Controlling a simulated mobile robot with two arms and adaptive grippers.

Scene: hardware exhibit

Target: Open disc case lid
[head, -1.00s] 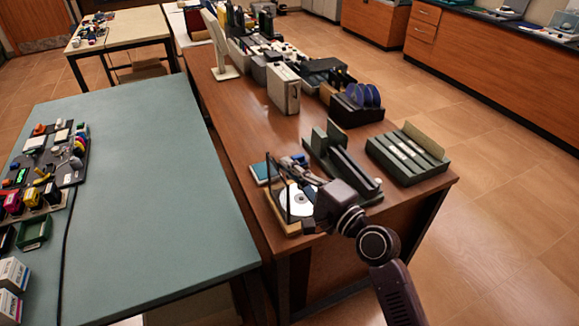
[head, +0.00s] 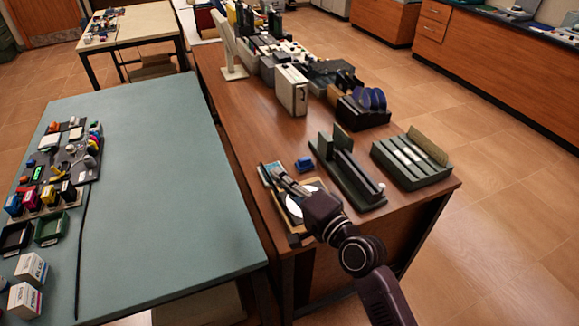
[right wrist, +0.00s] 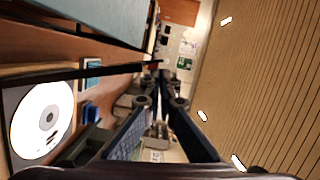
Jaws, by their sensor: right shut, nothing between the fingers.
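The disc case (head: 318,182) lies near the front left edge of the brown table, with a white disc (head: 294,208) uncovered in it. The disc also shows in the right wrist view (right wrist: 42,118). A dark, thin strip (right wrist: 60,73), seemingly the lid's edge, runs beside the disc there. In the head view the lid is hard to make out along the case's left side. My right gripper (head: 277,173) is shut and empty above the case's far left part; its fingers hide part of the case. Whether it touches the lid cannot be told. My left gripper is out of view.
A dark green stand (head: 345,175) and a slotted green rack (head: 412,163) stand right of the case. A small blue object (head: 304,163) lies just behind it. A gap separates the green-topped table (head: 150,170) on the left.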

